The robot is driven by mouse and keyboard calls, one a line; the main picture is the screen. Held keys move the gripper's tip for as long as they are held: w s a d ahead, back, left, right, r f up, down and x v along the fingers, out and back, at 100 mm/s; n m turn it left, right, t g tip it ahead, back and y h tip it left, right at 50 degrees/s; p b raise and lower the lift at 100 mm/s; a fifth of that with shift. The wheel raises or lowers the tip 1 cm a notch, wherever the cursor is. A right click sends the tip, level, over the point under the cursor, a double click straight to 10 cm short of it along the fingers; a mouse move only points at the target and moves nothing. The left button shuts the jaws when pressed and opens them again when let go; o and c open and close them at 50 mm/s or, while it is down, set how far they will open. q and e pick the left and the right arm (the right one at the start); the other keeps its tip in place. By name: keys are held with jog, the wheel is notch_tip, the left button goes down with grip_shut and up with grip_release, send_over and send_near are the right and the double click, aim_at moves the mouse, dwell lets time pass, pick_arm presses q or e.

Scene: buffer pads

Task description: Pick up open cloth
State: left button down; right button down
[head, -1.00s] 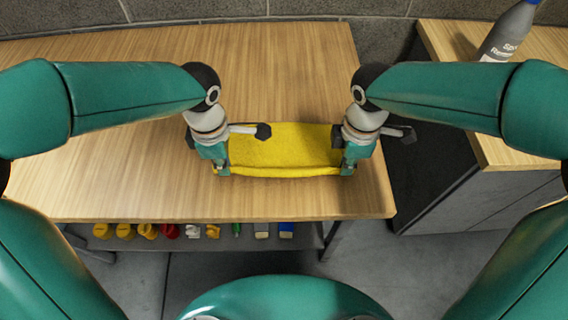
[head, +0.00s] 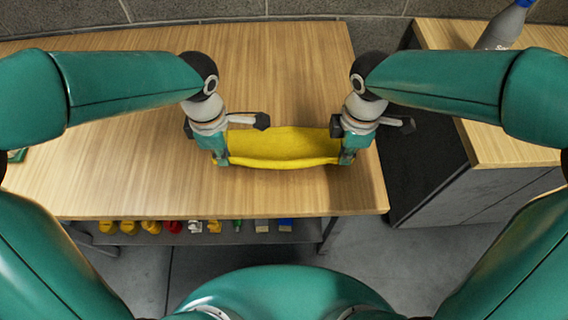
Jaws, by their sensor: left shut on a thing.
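The yellow cloth (head: 284,146) is spread between my two grippers above the wooden table (head: 130,170). Its near edge bows between its two ends. My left gripper (head: 222,160) is shut on the left end of the cloth. My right gripper (head: 346,159) is at the right end and looks shut on it; its fingertips are partly hidden by the cloth and the gripper body. I cannot tell how much of the cloth still touches the table.
A shelf under the table's front edge holds several small coloured items (head: 172,226). A second wooden-topped cabinet (head: 520,150) stands at the right, with a grey spray bottle (head: 503,28) at its back. The table left of the cloth is mostly clear.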

notch_tip(320, 180, up, 14)
jog(key=p, duration=1.3)
jog(key=shift+a, duration=0.1)
